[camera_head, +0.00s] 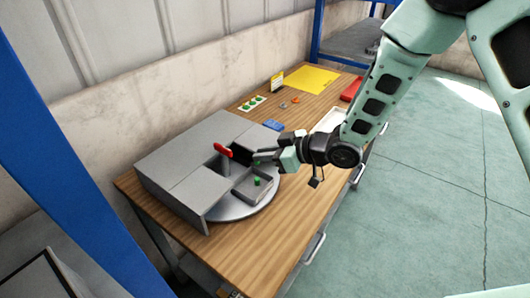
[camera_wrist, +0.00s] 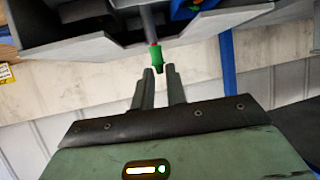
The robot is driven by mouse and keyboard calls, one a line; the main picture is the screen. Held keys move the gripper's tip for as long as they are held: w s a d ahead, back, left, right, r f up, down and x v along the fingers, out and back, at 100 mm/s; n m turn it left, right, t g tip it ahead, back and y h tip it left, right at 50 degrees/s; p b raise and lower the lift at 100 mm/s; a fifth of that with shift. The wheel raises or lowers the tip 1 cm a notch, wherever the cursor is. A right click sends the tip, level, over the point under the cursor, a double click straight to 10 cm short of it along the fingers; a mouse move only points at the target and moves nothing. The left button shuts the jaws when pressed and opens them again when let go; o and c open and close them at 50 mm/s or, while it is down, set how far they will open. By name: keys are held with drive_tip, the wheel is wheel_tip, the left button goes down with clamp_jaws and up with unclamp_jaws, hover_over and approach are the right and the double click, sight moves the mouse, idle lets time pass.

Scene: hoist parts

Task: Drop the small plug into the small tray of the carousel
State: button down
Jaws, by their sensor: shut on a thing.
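The carousel (camera_head: 240,213) is a round grey turntable partly under a grey box-shaped cover (camera_head: 180,165), on the wooden table. An open grey tray (camera_head: 243,192) shows on its front side, with a small green piece (camera_head: 257,181) in it. My gripper (camera_head: 256,156) is over the carousel behind this tray, its fingers pointing left. In the wrist view my gripper (camera_wrist: 160,68) has its fingertips close together on the narrow end of a small green plug (camera_wrist: 157,53). A green spot just below the fingers in the head view is too small to identify.
A red handle (camera_head: 223,150) on a grey post stands just left of my fingers. A blue block (camera_head: 272,125), a white card with green pieces (camera_head: 252,103) and a yellow mat (camera_head: 311,79) lie farther back. The table's front right is clear.

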drive_tip(key=c, duration=1.3)
unclamp_jaws()
drive_tip(key=shift+c, duration=0.2)
drive_tip(key=b+v, duration=0.2)
drive_tip(key=v, duration=1.5)
drive_tip(key=shift+d, duration=0.2)
drive_tip(key=s+a+r+m+g+h, duration=0.1)
drive_tip(key=s+h, duration=0.4)
drive_tip(key=s, duration=0.6)
drive_tip(key=s+a+r+m+g+h, duration=0.1)
drive_tip(key=s+m+g+h, duration=0.2)
drive_tip(key=s, duration=0.9)
drive_tip(key=g+h, duration=0.1)
drive_tip(key=h, duration=0.1)
drive_tip(key=shift+m+g+h, duration=0.4)
